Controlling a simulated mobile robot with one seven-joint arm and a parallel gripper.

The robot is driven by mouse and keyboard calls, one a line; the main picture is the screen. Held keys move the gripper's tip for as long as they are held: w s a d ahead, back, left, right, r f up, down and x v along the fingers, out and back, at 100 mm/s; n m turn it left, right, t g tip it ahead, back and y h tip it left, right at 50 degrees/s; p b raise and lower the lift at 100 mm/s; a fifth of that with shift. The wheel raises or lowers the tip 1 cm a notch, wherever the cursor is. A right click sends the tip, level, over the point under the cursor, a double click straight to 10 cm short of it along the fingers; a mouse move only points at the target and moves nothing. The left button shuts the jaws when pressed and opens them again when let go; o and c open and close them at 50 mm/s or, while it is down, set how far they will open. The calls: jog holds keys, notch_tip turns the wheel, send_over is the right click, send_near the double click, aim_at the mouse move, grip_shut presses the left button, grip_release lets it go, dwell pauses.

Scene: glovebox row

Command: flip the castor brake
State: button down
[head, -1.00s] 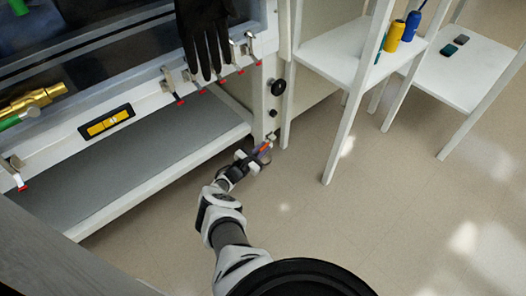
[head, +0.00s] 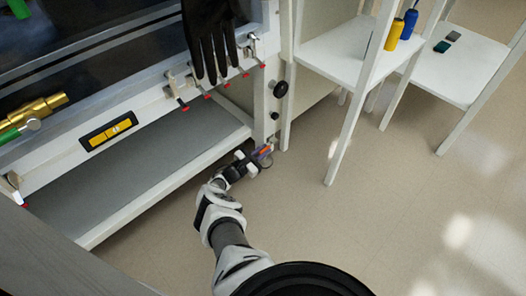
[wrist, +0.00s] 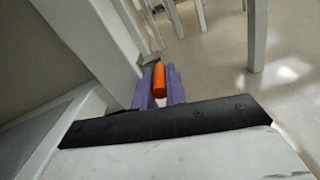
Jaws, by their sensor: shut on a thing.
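The castor brake shows as an orange lever (wrist: 159,80) in the wrist view, between the two purple fingers of my gripper (wrist: 160,88). The fingers are shut on it from both sides. In the head view my gripper (head: 262,152) is low by the floor, at the foot of the glovebox frame's right corner post, with a bit of orange between its fingers. A small grey metal part (wrist: 150,60) shows just beyond the fingertips. The castor wheel itself is mostly hidden by the gripper, and the lever's exact tilt is hard to tell.
The glovebox stand (head: 262,95) with its grey lower shelf (head: 130,165) is on the left. A black glove (head: 210,40) hangs above. A white table (head: 335,55) with yellow and blue bottles stands to the right. The floor (head: 380,220) in front is clear.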

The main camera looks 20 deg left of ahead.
jog(key=c, duration=1.4)
grip_release()
jog(key=shift+c, duration=0.2)
jog(key=p+v, duration=0.3)
jog(key=v, duration=1)
jog(key=shift+s+p, duration=0.35)
jog(key=shift+s, duration=0.05)
